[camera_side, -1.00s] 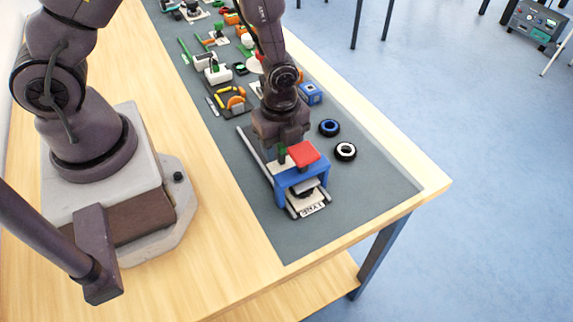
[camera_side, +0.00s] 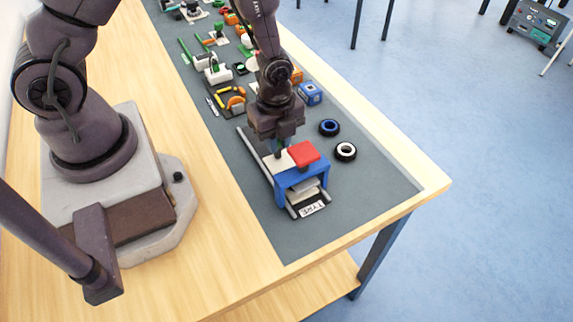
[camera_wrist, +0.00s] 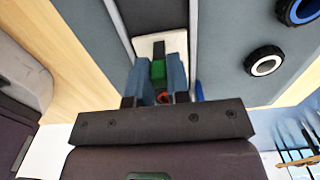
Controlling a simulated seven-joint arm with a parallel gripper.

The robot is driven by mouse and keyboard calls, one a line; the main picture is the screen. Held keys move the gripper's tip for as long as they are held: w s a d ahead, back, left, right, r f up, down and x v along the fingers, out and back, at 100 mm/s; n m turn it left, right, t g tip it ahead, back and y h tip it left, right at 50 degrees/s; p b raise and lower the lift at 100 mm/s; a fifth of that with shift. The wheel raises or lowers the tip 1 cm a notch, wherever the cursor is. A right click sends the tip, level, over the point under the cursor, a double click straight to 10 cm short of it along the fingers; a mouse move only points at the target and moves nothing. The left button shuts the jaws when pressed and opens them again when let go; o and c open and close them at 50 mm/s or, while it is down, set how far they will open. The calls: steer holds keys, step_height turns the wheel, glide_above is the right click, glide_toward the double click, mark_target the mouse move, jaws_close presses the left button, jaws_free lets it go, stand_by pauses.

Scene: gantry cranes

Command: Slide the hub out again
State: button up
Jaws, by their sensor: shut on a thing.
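My gripper (camera_side: 278,148) is shut on a green handle, just behind the blue gantry crane (camera_side: 302,178) with its red top block (camera_side: 303,153). The green handle (camera_wrist: 158,70) shows between the fingers in the wrist view, above a white plate (camera_wrist: 148,45) with a dark strip. In the side view the white plate (camera_side: 272,164) lies between two grey rails (camera_side: 253,150), on the gripper's side of the gantry. Under the gantry are pale and dark parts (camera_side: 303,187); I cannot tell which is the hub.
A tyre with a blue ring (camera_side: 329,127) and a tyre with a white ring (camera_side: 345,152) lie right of the gantry. A card lettered TYRE (camera_side: 313,208) lies at the rails' front end. Several parts crowd the mat behind. The mat's front right is clear.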

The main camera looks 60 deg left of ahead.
steer(key=shift+a, duration=5.1)
steer(key=o, duration=0.8)
steer(key=shift+d, duration=0.1)
steer(key=shift+r, duration=0.1)
step_height(320, 180, up, 7)
